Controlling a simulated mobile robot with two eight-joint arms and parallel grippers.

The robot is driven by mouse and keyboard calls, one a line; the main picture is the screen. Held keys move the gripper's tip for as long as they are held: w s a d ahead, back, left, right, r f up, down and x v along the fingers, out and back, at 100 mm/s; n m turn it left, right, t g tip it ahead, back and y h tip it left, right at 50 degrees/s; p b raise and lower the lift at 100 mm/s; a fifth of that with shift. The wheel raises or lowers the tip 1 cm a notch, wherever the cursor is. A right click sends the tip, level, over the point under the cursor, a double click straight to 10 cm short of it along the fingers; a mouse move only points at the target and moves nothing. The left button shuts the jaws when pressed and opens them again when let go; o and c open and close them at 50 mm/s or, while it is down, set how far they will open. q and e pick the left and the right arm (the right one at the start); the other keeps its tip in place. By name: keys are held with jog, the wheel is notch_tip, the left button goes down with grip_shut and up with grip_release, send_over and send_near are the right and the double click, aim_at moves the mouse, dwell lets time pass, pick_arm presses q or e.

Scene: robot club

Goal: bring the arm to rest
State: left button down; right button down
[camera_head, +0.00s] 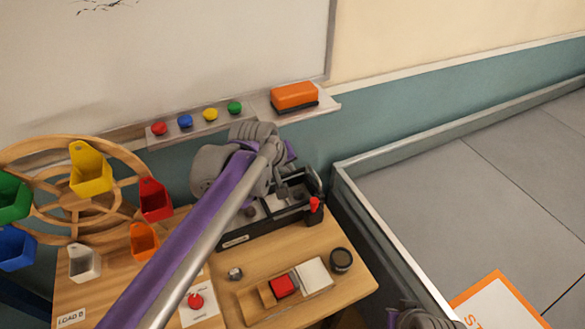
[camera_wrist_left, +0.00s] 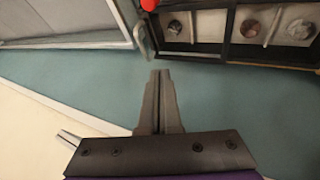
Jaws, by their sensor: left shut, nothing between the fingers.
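My left arm (camera_head: 200,235), purple and silver, crosses the head view from the bottom left up to the middle. Its left gripper (camera_head: 284,188) is at the arm's far end, over or in front of the black tray; the head view does not show the exact gap. In the left wrist view the left gripper (camera_wrist_left: 160,75) has its two dark fingers together with nothing between them. The fingertips appear apart from the tray, over a teal wall surface.
The wooden table (camera_head: 355,285) holds a black compartment tray (camera_head: 262,232), a red block (camera_head: 283,286), a dark round cup (camera_head: 341,260) and a wheel with coloured bins (camera_head: 90,170). A ledge carries an orange eraser (camera_head: 294,95). A low-walled grey floor (camera_head: 470,180) lies right.

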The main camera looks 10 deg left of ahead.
pick_arm(q)
jog(key=shift+s+r, duration=0.2)
jog(key=shift+r, duration=0.05)
jog(key=s+a+f+m+p, duration=0.2)
jog(key=s, duration=0.6)
jog(key=s+a+f+m+y+p, duration=0.1)
jog(key=s+a+f+p, duration=0.1)
jog(key=s, duration=0.6)
jog(key=s+a+f+m+g+y+p, duration=0.1)
jog(key=s+a, duration=0.3)
jog(key=s, duration=0.5)
jog(key=shift+f+m+p, duration=0.45)
jog(key=shift+f+m, duration=0.35)
jog(key=shift+f, duration=0.05)
jog(key=shift+a, duration=0.1)
